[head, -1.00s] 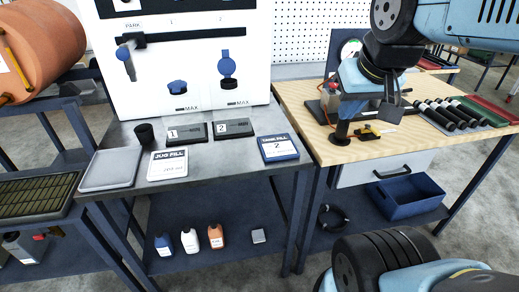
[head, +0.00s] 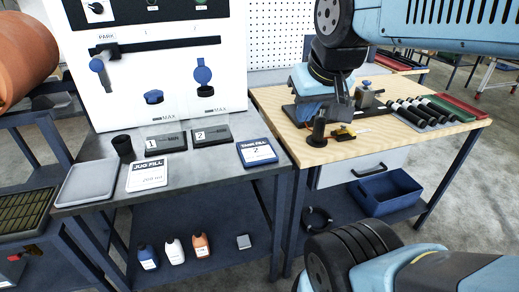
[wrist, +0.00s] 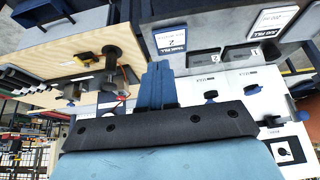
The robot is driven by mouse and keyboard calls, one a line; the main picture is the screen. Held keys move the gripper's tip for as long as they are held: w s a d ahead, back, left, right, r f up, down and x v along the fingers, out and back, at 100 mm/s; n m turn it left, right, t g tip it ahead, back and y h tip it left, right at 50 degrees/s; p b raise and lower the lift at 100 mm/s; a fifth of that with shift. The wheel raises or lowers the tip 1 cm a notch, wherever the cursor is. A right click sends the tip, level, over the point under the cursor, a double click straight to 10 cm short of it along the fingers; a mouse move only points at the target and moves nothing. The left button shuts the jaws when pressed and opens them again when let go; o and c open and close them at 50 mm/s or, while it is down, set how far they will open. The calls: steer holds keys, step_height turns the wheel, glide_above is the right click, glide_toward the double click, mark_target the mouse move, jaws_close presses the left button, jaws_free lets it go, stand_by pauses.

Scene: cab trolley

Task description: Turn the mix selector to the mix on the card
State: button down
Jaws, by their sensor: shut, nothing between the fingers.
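The mix selector seems to be the dark knob on a white plate (head: 97,9) at the top left of the white panel, cut by the frame edge. In the wrist view a dark knob on a white square (wrist: 285,152) shows at lower right. Its setting is too small to read. A blue-edged TANK FILL card (head: 257,152) marked 2 and a white JUG FILL card (head: 147,175) lie on the grey bench. My gripper (wrist: 158,70) is shut and empty, apart from the panel.
The white panel (head: 160,80) carries a blue lever (head: 100,68) on a black slot marked PARK, 1, 2, and blue caps. Two black numbered blocks (head: 212,135), a black cup (head: 122,146) and a grey tray (head: 87,184) stand below. The wooden bench (head: 300,150) holds tools.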

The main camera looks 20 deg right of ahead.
steer(key=c, duration=1.9)
jaws_free()
steer(key=o, duration=0.7)
steer(key=shift+c, duration=0.2)
steer(key=shift+o, duration=0.4)
steer(key=shift+d, duration=0.1)
